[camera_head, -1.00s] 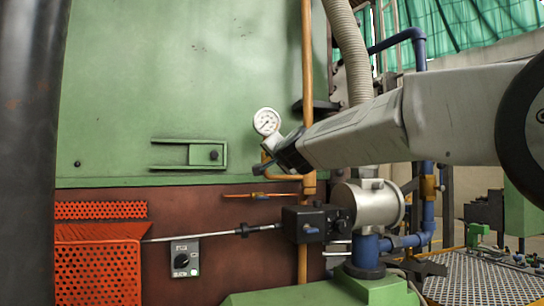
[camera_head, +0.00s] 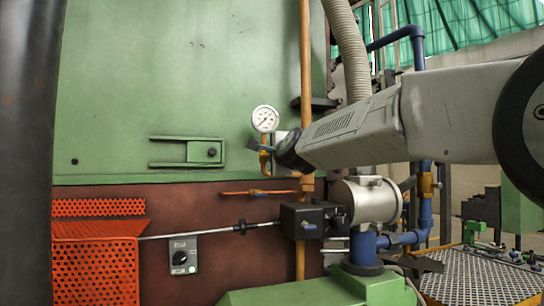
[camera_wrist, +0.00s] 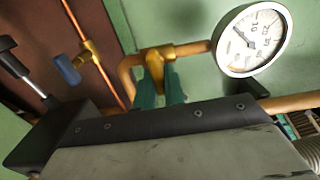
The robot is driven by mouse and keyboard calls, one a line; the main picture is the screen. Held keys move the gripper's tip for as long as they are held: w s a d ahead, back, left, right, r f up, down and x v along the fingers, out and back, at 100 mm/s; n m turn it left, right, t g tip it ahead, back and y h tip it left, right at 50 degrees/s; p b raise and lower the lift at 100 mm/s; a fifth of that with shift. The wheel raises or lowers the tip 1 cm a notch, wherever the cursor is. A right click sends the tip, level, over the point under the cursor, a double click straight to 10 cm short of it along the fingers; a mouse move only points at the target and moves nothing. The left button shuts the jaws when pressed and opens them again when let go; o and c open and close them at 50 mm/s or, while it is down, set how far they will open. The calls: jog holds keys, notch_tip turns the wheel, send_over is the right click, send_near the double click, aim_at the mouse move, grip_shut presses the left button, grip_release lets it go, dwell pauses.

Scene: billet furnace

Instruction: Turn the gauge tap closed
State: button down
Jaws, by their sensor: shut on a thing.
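The pressure gauge (camera_head: 265,119), white-faced and round, sits on a copper pipe against the green wall. It also shows at the upper right of the wrist view (camera_wrist: 252,40). The gauge tap (camera_wrist: 155,66) is a brass fitting on the bent copper pipe to the gauge's left in the wrist view. My gripper (camera_wrist: 160,88) is shut on it, a teal finger showing on either side. The tap's handle is largely hidden between the fingers, so its exact angle is unclear. In the head view my gripper (camera_head: 266,148) is just below the gauge, and the tap is mostly hidden there.
A thin copper line with a small blue-handled valve (camera_wrist: 67,69) runs beside the tap; it lies below the gauge in the head view. A vertical copper pipe (camera_head: 306,60) stands close to my wrist. A black valve box (camera_head: 308,220) and silver cylinder (camera_head: 372,200) are below my arm.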

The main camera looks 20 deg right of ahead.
jog(key=shift+f, duration=0.1)
dwell(0.5)
jog(key=c, duration=1.5)
grip_release()
jog(key=s, duration=0.8)
jog(key=shift+w, duration=0.1)
